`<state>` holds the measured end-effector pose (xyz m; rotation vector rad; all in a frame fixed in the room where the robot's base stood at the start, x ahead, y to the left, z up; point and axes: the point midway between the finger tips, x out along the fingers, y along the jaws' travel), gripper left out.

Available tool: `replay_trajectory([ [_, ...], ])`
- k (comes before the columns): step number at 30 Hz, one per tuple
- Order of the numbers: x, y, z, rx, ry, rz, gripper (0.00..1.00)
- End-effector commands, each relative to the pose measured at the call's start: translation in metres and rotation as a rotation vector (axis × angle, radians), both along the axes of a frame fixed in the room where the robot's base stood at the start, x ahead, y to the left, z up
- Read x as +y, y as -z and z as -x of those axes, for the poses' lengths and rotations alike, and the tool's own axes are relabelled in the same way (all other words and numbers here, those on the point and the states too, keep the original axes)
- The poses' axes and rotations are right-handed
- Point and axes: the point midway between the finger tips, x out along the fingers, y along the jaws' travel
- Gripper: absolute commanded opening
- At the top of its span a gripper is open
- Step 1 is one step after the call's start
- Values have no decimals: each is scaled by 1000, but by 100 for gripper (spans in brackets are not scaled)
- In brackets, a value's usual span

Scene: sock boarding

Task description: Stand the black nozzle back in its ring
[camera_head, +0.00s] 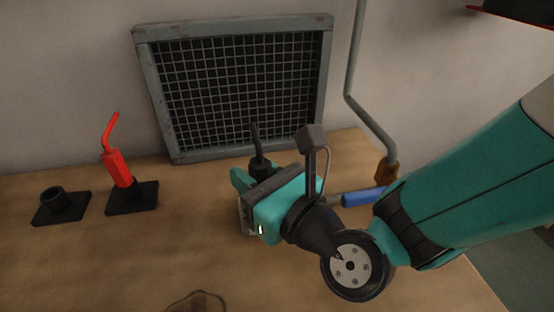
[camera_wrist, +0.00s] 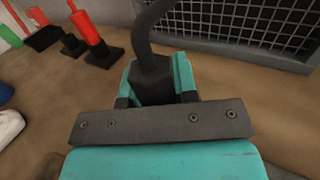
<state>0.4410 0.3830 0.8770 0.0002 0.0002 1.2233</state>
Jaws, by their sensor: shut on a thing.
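The black nozzle (camera_head: 257,148) is held in my gripper (camera_head: 262,175), its thin bent tube pointing up. In the wrist view the nozzle (camera_wrist: 153,78) sits between the two teal fingers of my gripper (camera_wrist: 156,84), which are shut on it. Its lower end is hidden. An empty black ring on a square base (camera_head: 60,204) stands at the left of the table, well apart from my gripper; this ring also shows in the wrist view (camera_wrist: 72,45). A red nozzle (camera_head: 117,168) stands in the neighbouring ring (camera_head: 140,196).
A framed mesh panel (camera_head: 240,85) leans at the wall behind my gripper. A grey pipe (camera_head: 370,120) and a blue-handled thing (camera_head: 364,197) are to the right. A brown cord (camera_head: 197,300) lies in front.

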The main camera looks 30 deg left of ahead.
Motion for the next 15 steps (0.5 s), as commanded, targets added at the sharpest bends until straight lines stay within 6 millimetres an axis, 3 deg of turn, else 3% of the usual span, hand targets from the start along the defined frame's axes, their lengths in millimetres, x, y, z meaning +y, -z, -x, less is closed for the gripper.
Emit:
replay_trajectory([
  [8, 0, -3, 0, 0, 0, -1, 0],
  [15, 0, -23, 0, -1, 0, -1, 0],
])
